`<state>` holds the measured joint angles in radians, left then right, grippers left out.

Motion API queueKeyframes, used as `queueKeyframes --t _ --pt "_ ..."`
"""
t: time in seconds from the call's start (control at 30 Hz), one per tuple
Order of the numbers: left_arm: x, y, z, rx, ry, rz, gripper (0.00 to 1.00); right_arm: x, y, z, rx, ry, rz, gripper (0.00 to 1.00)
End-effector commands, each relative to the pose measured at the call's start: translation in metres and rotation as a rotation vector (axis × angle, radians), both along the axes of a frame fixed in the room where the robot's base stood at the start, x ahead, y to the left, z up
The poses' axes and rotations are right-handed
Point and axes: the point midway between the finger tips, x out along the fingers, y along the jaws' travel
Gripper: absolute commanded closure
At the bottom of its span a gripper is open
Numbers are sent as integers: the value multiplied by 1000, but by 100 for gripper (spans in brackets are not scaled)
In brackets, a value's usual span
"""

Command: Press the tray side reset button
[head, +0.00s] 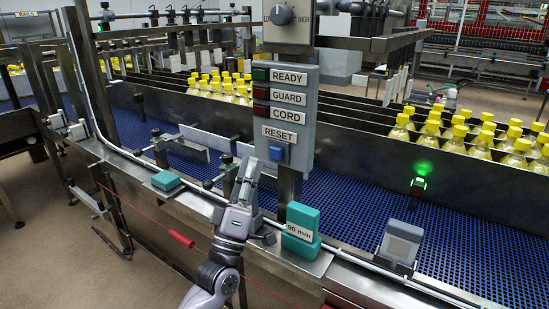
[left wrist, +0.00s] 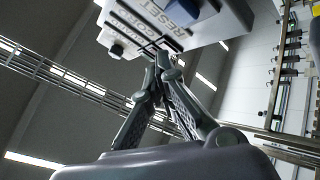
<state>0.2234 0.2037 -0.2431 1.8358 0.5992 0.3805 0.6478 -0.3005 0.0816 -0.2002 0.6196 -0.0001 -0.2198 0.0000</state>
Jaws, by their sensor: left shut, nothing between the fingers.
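A grey control panel (head: 288,118) stands on a post beside the conveyor. Its blue reset button (head: 277,152) sits low on the face, under the RESET label. My left gripper (head: 251,166) is in front of the panel, to the left of and a little below the button, fingers pointing up. Its fingertips are together with nothing between them. In the left wrist view the fingertips (left wrist: 163,60) point at the panel's lower part (left wrist: 165,28), with the blue button (left wrist: 206,8) at the top edge. The fingers appear apart from the button. My right gripper is out of view.
A teal block marked 90 mm (head: 301,226) and a smaller teal block (head: 166,181) rest on the front rail. A red handle (head: 181,238) hangs on a cord in front. A lamp (head: 418,185) glows green. Yellow-capped bottles (head: 430,126) fill lanes behind the panel.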

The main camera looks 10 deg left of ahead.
Motion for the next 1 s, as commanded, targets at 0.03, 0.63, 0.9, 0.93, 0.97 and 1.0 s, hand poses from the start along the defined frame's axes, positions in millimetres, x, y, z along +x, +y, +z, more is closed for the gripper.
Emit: queueKeyframes --t 0.03,0.63,0.9,0.93,0.97,1.0 --pt "7 -3 -1 0 -1 0 100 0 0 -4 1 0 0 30" --pt "30 -11 0 0 0 0 100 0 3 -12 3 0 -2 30" --pt "30 -11 0 0 0 0 100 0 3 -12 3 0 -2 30" --pt "30 -11 0 0 0 0 100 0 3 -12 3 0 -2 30" --pt "30 -11 0 0 0 0 100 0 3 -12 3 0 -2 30" --pt "30 -11 0 0 0 0 100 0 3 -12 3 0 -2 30"
